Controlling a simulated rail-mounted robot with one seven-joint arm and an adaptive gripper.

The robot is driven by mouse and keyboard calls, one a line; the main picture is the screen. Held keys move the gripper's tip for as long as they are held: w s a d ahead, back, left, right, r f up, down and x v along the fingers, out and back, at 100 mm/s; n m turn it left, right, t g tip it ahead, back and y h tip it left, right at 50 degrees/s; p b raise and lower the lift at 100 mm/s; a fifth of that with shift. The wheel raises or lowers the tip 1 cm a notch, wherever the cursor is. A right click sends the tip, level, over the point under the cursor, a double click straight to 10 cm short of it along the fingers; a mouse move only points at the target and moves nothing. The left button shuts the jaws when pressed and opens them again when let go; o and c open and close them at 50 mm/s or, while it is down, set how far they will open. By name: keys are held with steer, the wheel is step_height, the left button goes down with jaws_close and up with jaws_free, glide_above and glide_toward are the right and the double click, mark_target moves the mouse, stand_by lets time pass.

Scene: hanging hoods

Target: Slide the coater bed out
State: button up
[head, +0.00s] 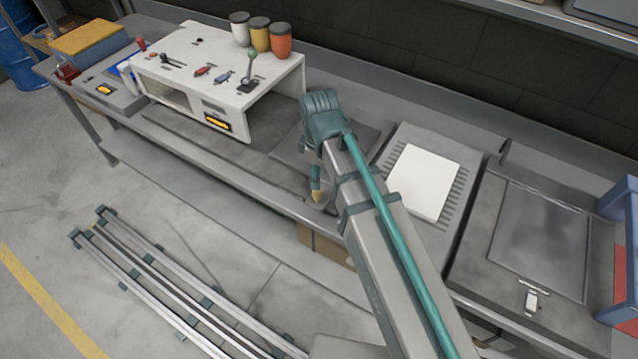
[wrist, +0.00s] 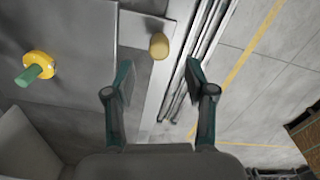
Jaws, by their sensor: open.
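A flat grey bed plate (head: 285,148), apparently the coater bed, lies on the bench beside and under the white housing (head: 225,62). A rounded tan knob (head: 319,196) is by the bench's front edge, and it also shows in the wrist view (wrist: 158,46). My gripper (wrist: 158,80) is open and empty, with its two teal fingers apart. The tan knob appears beyond the fingertips, roughly between them; no contact is visible. In the head view my arm hides most of the gripper and part of the plate.
A green peg with a yellow collar (wrist: 36,72) shows at left in the wrist view. Long metal rails (head: 165,285) lie on the floor before the bench. A white pad (head: 422,182) lies on a slotted plate at right. Three cups (head: 260,35) top the housing.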

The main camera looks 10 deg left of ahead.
steer(key=shift+r, duration=2.2)
step_height(320, 180, down, 12)
steer(key=shift+f, duration=0.1)
